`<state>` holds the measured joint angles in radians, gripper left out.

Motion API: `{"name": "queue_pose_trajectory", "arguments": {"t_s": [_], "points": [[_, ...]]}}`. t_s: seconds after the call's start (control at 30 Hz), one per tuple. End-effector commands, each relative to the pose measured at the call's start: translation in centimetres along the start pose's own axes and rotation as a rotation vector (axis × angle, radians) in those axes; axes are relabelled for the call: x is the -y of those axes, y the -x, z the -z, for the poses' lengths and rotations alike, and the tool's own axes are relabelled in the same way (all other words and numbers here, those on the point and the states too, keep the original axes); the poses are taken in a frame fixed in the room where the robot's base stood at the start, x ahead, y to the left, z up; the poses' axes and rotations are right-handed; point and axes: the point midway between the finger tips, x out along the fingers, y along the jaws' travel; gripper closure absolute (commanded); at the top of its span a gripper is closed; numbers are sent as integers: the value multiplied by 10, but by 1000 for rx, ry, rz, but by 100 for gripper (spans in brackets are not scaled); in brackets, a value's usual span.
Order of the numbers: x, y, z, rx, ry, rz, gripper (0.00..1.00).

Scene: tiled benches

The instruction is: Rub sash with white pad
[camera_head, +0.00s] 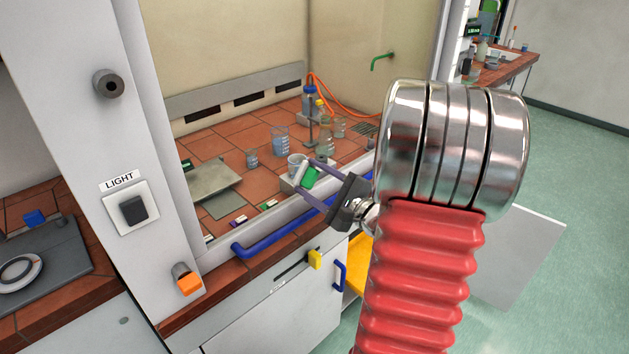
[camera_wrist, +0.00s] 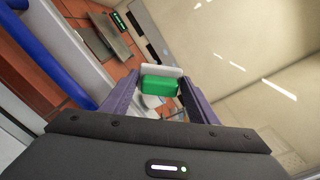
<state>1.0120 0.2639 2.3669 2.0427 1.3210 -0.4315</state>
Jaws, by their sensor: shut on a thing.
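The pad, white on one side (camera_wrist: 161,70) and green on the other, is held between the fingertips of my gripper (camera_wrist: 150,88). In the head view, the pad's green part (camera_head: 310,177) shows between the purple fingers, in front of the fume hood opening. The sash appears as a clear pane with a pale lower rail (camera_head: 221,243) and a blue handle (camera_head: 285,235). The handle also shows at the left of the wrist view (camera_wrist: 48,45). White streaks in the wrist view look like reflections on glass. I cannot tell whether the pad touches the pane.
Inside the hood are beakers (camera_head: 281,139), a stand with bottles (camera_head: 310,110), an orange hose (camera_head: 345,102) and a grey plate (camera_head: 210,180) on red tiles. Knobs, a light switch (camera_head: 133,209) and an orange tap (camera_head: 188,283) line the front. Floor is open at right.

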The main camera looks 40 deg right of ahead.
Motion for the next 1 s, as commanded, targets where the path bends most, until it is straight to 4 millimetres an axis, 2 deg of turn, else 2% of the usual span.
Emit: {"name": "queue_pose_trajectory", "arguments": {"t_s": [1.0], "points": [[0,-14,0,1,-1,0,73]]}}
